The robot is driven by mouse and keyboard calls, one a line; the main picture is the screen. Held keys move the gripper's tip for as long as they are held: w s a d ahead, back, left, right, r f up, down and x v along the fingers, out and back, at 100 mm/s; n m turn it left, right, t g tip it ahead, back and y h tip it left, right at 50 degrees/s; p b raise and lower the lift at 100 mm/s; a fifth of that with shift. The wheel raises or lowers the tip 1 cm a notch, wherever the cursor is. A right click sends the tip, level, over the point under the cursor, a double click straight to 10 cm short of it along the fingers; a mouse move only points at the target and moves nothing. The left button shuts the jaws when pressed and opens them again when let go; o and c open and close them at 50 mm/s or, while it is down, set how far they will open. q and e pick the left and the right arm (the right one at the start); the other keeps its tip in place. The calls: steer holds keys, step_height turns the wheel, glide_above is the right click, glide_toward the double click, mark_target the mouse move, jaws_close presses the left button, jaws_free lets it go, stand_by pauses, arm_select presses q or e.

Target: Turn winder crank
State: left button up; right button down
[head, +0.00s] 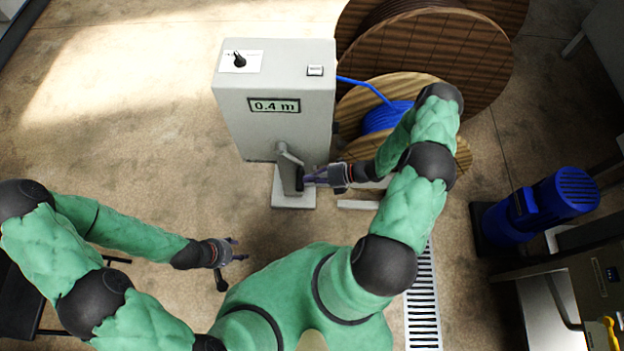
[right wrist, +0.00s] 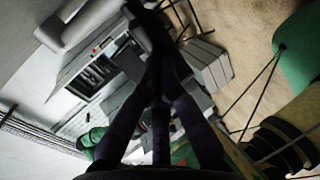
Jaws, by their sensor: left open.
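The winder is a grey cabinet (head: 275,110) with a display reading 0.4 m, in the middle of the head view. Its crank (head: 289,160) is a grey arm on the front face with a dark handle at its lower end. My right gripper (head: 306,178) reaches in from the right, with its fingers at the handle. In the right wrist view its purple fingers (right wrist: 157,75) close together around the dark handle (right wrist: 150,30); the exact contact is partly hidden. My left gripper (head: 238,250) is open and empty, low and left, away from the crank.
A wooden spool with blue cable (head: 385,118) stands right of the cabinet, and a blue line runs to it. A larger wooden spool (head: 440,50) stands behind. A blue motor (head: 545,203) is at the right, and a floor grate (head: 423,300) lies in front.

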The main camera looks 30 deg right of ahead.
steer(key=a+f+b, duration=0.1)
steer(key=w+a+f+y+b, duration=0.1)
steer(key=shift+w+a+f+t+y, duration=0.1)
steer(key=shift+w+f+t+y, duration=0.05)
steer(key=shift+f+t+y, duration=0.2)
arm_select(q)
step_height(320, 180, down, 3)
steer(key=shift+f, duration=0.1)
